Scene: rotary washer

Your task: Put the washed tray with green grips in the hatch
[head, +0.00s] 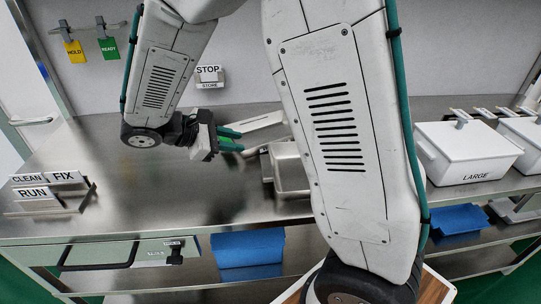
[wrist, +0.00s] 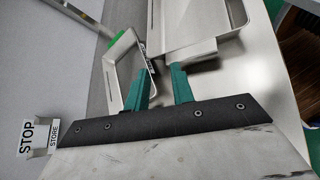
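My gripper (head: 229,139) is low over the steel counter, left of centre in the head view. In the wrist view its two teal fingers (wrist: 160,86) stand apart. A pale, shallow tray (wrist: 123,65) with a green grip (wrist: 117,37) on its far side lies just ahead of the fingers. Its near right wall appears close to the gap between them; I cannot tell whether they touch. In the head view, a pale tray edge (head: 262,122) shows beyond the fingers, with its rest hidden behind my arm. I cannot make out the hatch.
A grey metal container (head: 291,172) is partly behind my arm; a larger pale tray (wrist: 205,48) shows in the wrist view. A STOP/STORE sign (head: 208,76) stands behind my gripper. RUN, CLEAN and FIX signs (head: 45,190) are left. A white LARGE box (head: 467,155) is right.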

